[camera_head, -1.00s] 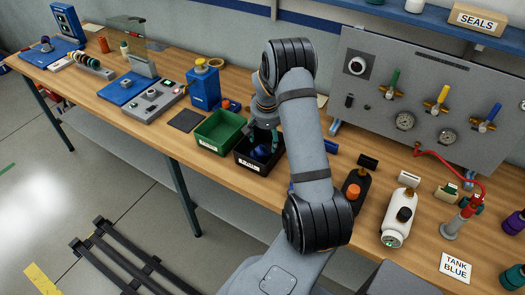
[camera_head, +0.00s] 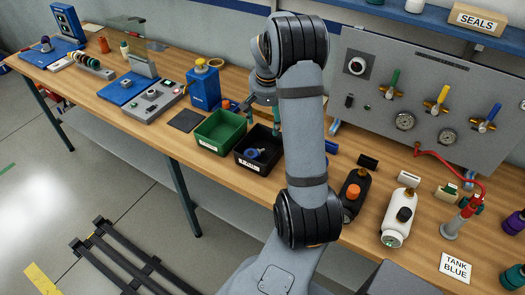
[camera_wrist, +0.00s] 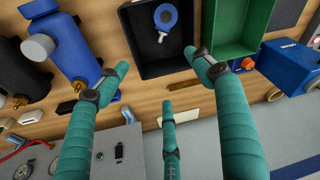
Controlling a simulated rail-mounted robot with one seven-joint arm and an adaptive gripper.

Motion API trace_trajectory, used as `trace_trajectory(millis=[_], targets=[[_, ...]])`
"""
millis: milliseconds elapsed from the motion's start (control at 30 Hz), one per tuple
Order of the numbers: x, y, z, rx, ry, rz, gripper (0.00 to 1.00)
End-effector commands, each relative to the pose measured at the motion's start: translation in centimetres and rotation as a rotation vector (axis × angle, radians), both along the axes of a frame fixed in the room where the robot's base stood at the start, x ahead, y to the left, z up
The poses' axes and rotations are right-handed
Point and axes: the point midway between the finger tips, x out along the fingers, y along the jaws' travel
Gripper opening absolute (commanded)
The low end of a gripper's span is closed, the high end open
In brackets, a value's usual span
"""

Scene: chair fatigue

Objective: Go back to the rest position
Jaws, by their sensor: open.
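My gripper (camera_wrist: 165,80) shows in the wrist view with its teal fingers spread apart and nothing between them. In the head view my gripper (camera_head: 276,118) is partly hidden behind my arm, above the back edge of the black bin. In the wrist view the blue part (camera_wrist: 165,17) lies in the black bin (camera_wrist: 150,70), apart from my fingers.
A green bin (camera_head: 203,143) stands left of the black bin. The valve panel (camera_head: 440,95) rises behind on the right.

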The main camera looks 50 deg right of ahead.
Motion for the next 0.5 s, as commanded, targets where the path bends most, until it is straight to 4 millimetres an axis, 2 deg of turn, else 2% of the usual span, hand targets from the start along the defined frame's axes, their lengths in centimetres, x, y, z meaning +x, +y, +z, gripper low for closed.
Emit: trace_trajectory(millis=[167,500], targets=[[-0.17,0.11,0.57,0.000,0.001,-0.001,0.67],[-0.11,0.06,0.22,0.001,0.002,-0.001,0.67]])
